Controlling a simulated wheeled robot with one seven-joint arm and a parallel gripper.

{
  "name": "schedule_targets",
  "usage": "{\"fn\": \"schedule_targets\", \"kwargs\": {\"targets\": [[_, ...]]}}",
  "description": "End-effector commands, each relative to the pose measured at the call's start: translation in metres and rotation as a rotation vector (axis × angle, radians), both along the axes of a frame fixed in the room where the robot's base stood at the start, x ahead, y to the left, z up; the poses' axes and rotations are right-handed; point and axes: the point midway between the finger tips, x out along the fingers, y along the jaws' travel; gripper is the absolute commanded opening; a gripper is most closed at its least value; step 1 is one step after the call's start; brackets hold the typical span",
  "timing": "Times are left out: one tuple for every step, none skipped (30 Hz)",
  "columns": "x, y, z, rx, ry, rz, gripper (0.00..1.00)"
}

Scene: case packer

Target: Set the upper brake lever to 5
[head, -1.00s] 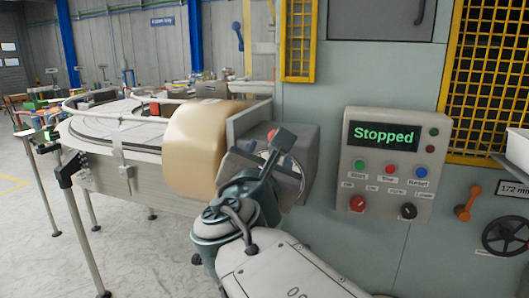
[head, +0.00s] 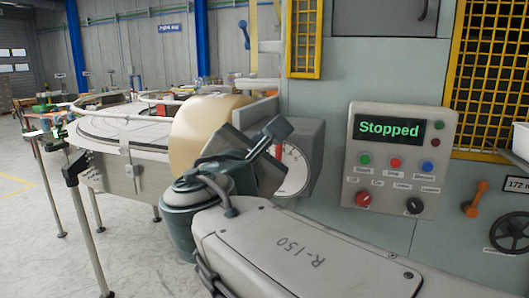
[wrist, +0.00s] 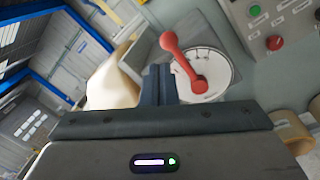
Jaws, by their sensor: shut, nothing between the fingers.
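The upper brake lever is a red bar with a round knob, mounted on a white round dial (head: 293,172) on a grey box beside a tan roll. In the wrist view the lever (wrist: 182,62) runs from its hub at the lower right of the dial up to the knob at the upper left. In the head view my gripper (head: 280,130) hides most of it, with a little red showing. My gripper's fingers (wrist: 159,82) are shut and empty, just left of the lever in the wrist view. I cannot tell whether they touch it. The dial numbers are too small to read.
The tan roll (head: 200,130) stands left of the dial. A control panel (head: 400,165) with a "Stopped" display, buttons and knobs is on the machine wall to the right. An orange handle (head: 475,200) and a black handwheel (head: 510,232) are farther right.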

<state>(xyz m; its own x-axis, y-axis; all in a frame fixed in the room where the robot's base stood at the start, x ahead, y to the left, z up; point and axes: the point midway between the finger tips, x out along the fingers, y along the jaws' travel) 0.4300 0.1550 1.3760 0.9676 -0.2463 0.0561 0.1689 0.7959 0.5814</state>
Motion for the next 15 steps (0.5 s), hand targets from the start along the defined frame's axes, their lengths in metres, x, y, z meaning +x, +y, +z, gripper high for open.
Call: {"fn": "schedule_targets", "kwargs": {"targets": [[0.005,0.01,-0.012,0.052,-0.009,-0.001,0.0],[0.007,0.013,-0.013,0.08,-0.015,-0.009,0.0],[0.009,0.019,-0.015,0.121,-0.026,-0.019,0.0],[0.011,0.022,-0.017,0.151,-0.034,-0.029,0.0],[0.013,0.027,-0.019,0.178,-0.04,-0.038,0.0],[0.014,0.033,-0.023,0.214,-0.05,-0.051,0.0],[0.015,0.037,-0.025,0.24,-0.058,-0.061,0.0],[0.016,0.042,-0.027,0.265,-0.065,-0.071,0.0],[0.016,0.048,-0.03,0.294,-0.074,-0.082,0.0],[0.015,0.052,-0.032,0.314,-0.082,-0.091,0.0],[0.015,0.056,-0.034,0.333,-0.088,-0.1,0.0],[0.014,0.06,-0.036,0.354,-0.098,-0.11,0.0],[0.013,0.063,-0.037,0.368,-0.102,-0.116,0.0],[0.013,0.066,-0.039,0.38,-0.107,-0.122,0.0],[0.012,0.069,-0.04,0.393,-0.114,-0.13,0.0]]}}
